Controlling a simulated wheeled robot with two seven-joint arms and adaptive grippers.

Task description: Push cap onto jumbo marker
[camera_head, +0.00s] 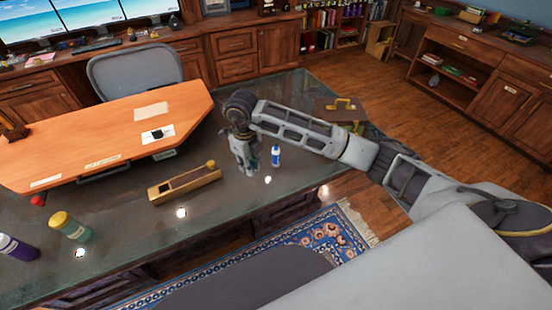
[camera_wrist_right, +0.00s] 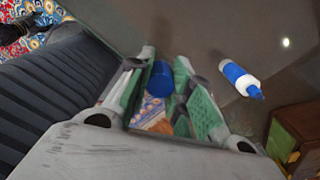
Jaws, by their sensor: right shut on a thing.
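A blue-and-white jumbo marker (camera_head: 275,156) appears to stand upright on the dark glassy desk, its narrow tip uncovered. It also shows to the right of the fingers in the right wrist view (camera_wrist_right: 239,78). My right gripper (camera_head: 249,170) points down just left of the marker, apart from it. Its green-padded fingers are shut on a blue cap (camera_wrist_right: 160,78), seen between them in the wrist view. The cap is hard to make out in the head view. My left gripper is not in view.
A wooden box (camera_head: 185,185) with a yellow knob lies left of my right gripper. A green bottle (camera_head: 69,226) with a yellow top, a purple bottle (camera_head: 17,247) and a red ball (camera_head: 38,201) are farther left. An orange wooden desktop (camera_head: 100,135) lies behind. The marker is near the desk's right end.

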